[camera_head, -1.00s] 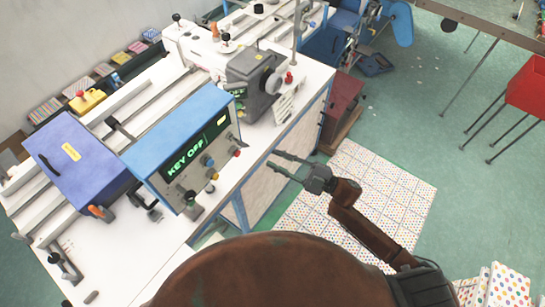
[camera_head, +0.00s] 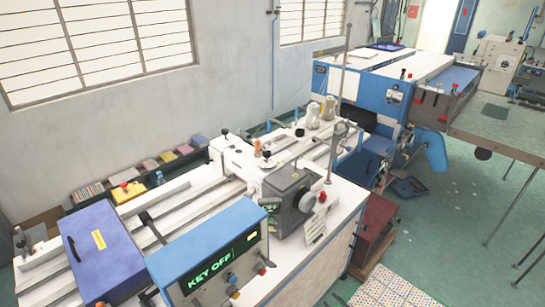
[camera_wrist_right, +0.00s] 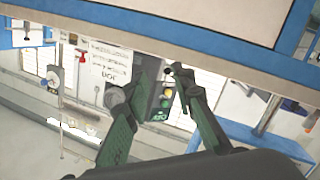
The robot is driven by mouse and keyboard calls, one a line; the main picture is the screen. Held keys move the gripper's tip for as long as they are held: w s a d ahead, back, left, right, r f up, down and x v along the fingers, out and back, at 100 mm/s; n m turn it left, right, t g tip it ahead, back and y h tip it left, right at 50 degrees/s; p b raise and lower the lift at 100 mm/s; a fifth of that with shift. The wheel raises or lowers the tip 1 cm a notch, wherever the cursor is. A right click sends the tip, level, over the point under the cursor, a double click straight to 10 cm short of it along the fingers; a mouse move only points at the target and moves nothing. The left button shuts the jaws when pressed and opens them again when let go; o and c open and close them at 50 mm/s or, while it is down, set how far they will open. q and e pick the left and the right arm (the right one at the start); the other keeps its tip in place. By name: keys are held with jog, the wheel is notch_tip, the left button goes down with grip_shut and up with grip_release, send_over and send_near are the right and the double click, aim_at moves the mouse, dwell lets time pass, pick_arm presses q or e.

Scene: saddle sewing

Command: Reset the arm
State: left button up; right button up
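My right gripper (camera_wrist_right: 162,68) shows in the right wrist view. Its two dark green fingers stand apart, with nothing held between them. Beyond the fingers are a small panel with coloured round lights (camera_wrist_right: 166,98) and a white sign plate (camera_wrist_right: 110,65). Neither of my arms shows in the head view now. My left gripper is in no current view.
A white-topped sewing machine bench carries a blue control box (camera_head: 207,252) reading KEY OFF, a purple-blue box (camera_head: 103,248) and a grey machine head (camera_head: 290,198). A blue machine (camera_head: 370,85) stands behind. Green floor (camera_head: 440,225) is open at the right.

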jog(key=s+d+f+m+g+h+b, duration=0.15)
jog(key=s+d+f, duration=0.35)
jog(key=f, duration=0.6)
jog(key=s+d+f+m+g+h+p, duration=0.1)
jog(key=s+d+f+m+g+h, duration=0.15)
jog(key=s+f, duration=0.55)
jog(key=s+d+f+m+g+h+b, duration=0.1)
jog(key=s+d+f+m+h, duration=0.25)
jog(key=f, duration=0.95)
jog(key=s+f+m+g, duration=0.1)
jog(key=s+f, duration=0.4)
jog(key=s, duration=0.7)
jog(key=s+f+m+g+b, duration=0.1)
jog(key=s+f+g, duration=0.3)
jog(key=s, duration=0.7)
jog(key=s+f+m+g, duration=0.1)
jog(key=s+f+g, duration=0.2)
jog(key=s+f, duration=0.5)
jog(key=s+h, duration=0.1)
jog(key=s, duration=0.3)
jog(key=shift+s+a, duration=0.3)
jog(key=shift+f, duration=0.1)
